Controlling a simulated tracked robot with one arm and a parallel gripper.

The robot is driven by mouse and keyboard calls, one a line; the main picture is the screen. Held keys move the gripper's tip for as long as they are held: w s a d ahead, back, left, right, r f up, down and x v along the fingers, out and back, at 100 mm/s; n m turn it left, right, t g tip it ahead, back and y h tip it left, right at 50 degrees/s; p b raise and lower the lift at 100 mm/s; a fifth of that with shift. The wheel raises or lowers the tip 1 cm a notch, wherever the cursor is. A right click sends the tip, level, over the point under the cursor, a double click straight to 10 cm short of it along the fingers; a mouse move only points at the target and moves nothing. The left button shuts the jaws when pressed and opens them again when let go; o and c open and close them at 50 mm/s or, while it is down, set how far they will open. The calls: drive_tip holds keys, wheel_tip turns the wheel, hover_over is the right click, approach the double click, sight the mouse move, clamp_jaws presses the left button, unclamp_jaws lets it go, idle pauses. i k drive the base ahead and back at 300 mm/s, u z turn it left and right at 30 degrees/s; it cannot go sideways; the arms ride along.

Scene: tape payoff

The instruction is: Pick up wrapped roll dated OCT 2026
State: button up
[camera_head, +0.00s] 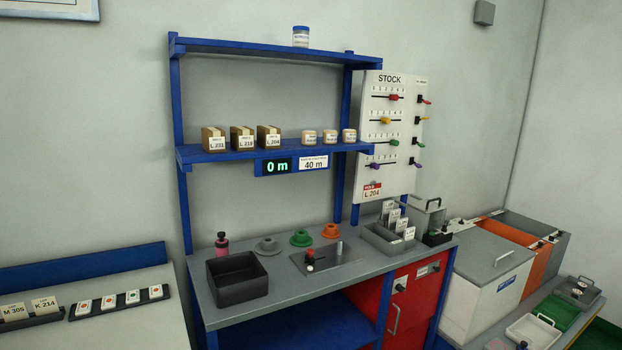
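Three small beige wrapped items, a left one (309,137), a middle one (330,136) and a right one (349,135), stand in a row on the blue middle shelf (200,153). Each has a white label, too small to read, so I cannot tell which is dated OCT 2026 or be sure they are rolls. To their left stand three brown boxes marked L 231 (213,140), L 218 (242,139) and L 204 (268,139). My gripper is not in view.
A display (279,166) reads 0 m beside a 40 m label. The STOCK board (390,130) with coloured sliders stands right of the shelf. The bench holds a black bin (237,278), coloured discs (301,238) and a grey card box (381,240). Grey and orange bins stand at right.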

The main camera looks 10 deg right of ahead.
sight(349, 135)
drive_tip(key=i, duration=1.6)
drive_tip(key=z, duration=2.6)
drive_tip(key=i, duration=2.25)
drive_tip(key=u, duration=2.1)
